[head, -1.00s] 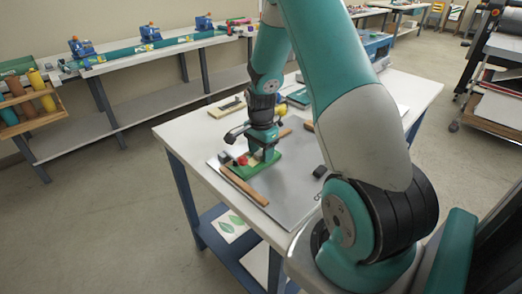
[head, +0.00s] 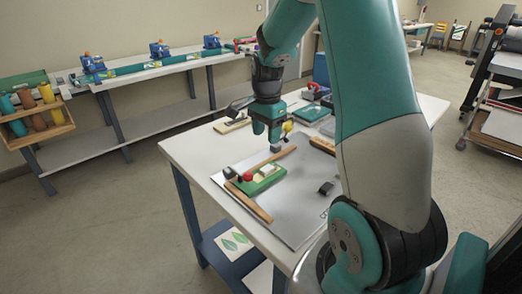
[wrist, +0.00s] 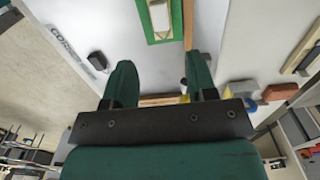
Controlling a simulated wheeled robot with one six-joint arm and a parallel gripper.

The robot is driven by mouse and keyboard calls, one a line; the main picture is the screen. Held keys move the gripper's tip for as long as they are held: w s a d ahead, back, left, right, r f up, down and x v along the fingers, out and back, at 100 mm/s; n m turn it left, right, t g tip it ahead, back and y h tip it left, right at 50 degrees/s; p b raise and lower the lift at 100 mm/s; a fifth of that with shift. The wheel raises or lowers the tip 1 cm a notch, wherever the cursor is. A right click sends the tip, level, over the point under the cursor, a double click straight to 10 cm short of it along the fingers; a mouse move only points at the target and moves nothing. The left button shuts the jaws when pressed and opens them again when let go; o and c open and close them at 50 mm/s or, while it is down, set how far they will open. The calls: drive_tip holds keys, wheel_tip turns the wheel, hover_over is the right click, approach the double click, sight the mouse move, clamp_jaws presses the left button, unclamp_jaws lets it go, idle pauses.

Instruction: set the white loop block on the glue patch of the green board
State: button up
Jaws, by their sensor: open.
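The green board (head: 262,184) lies on the grey sheet on the table, between wooden strips. The white loop block (head: 267,170) sits on the board, with nothing holding it. The wrist view shows part of the board (wrist: 149,30) and the pale block (wrist: 160,15) at the top edge. The glue patch cannot be told apart clearly from the block; it may be partly under it. My gripper (head: 273,146) is above and behind the board, apart from the block. In the wrist view, my gripper's fingers (wrist: 161,65) are spread and empty.
A red knob (head: 248,176) stands at the board's left end. A dark block (head: 326,187) lies on the grey sheet (head: 300,205) to the right. Wooden strips (head: 250,203) lie around the board. Boxes (head: 312,112) stand at the table's back. The front of the sheet is clear.

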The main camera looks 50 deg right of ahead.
drive_tip(key=s+a+r+n+y, duration=0.1)
drive_tip(key=s+a+r+n, duration=0.15)
drive_tip(key=a+n, duration=0.35)
drive_tip(key=s+a+r+n+t, duration=0.1)
drive_tip(key=a+r+n, duration=0.2)
drive_tip(key=a, duration=0.6)
drive_tip(key=s+a+r+n+y, duration=0.1)
drive_tip(key=s+a+r+n, duration=0.1)
drive_tip(key=a+n, duration=0.4)
drive_tip(key=s+a+r+n+g+y, duration=0.1)
drive_tip(key=s+a+r+n+y, duration=0.1)
drive_tip(key=s+a+n, duration=0.8)
drive_tip(key=s+a, duration=0.2)
drive_tip(key=s, duration=0.2)
drive_tip(key=shift+r+n, duration=0.25)
drive_tip(key=shift+n, duration=0.15)
